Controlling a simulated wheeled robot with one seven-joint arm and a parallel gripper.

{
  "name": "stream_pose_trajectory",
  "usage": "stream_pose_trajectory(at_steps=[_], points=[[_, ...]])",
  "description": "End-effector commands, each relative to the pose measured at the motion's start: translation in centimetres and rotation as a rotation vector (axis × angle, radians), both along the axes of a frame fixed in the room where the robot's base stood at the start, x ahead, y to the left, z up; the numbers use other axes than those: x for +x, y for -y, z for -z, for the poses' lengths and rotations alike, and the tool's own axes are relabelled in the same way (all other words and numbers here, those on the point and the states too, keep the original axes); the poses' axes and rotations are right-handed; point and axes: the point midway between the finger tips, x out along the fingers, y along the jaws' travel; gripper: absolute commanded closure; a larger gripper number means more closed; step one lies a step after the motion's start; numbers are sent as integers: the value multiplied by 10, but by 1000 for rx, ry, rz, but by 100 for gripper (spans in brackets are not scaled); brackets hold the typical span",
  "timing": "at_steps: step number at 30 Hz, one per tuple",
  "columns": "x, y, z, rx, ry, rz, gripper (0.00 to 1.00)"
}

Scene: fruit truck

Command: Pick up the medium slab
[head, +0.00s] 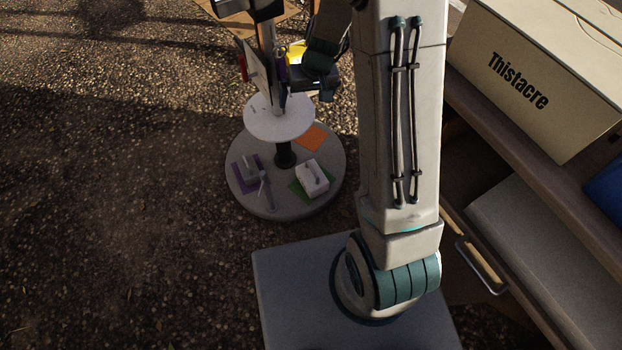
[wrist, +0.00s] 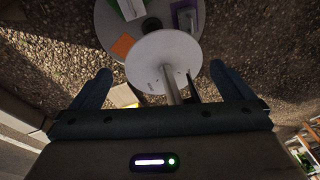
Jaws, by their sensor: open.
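I cannot tell for sure which thing is the medium slab. In the head view, a white slab-like block (head: 312,179) lies on a green square, and a smaller grey block (head: 250,171) is on a purple square. Both rest on the round grey base (head: 285,205) of a stand; the wrist view shows them cut off at the top edge. My gripper (wrist: 165,85) is open, its two dark fingers spread on either side of the stand's pole, with nothing visibly held. In the head view my gripper (head: 322,84) is partly hidden beside the upper stand.
A small white round shelf (head: 280,117) sits on the pole above the base. An orange square (head: 312,138) on the base is bare. A flat pale panel (head: 257,70) leans near the pole. A box marked Thistacre (head: 520,85) stands at the right. Gravel lies open at left.

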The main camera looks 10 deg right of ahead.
Motion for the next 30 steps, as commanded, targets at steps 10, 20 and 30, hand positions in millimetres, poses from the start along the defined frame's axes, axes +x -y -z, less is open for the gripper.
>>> stream_pose_trajectory(at_steps=[10,20,30], points=[[41,18,251,-88,-37,-15,0],[43,32,348,-152,-54,-30,0],[48,32,407,-155,-56,-32,0]])
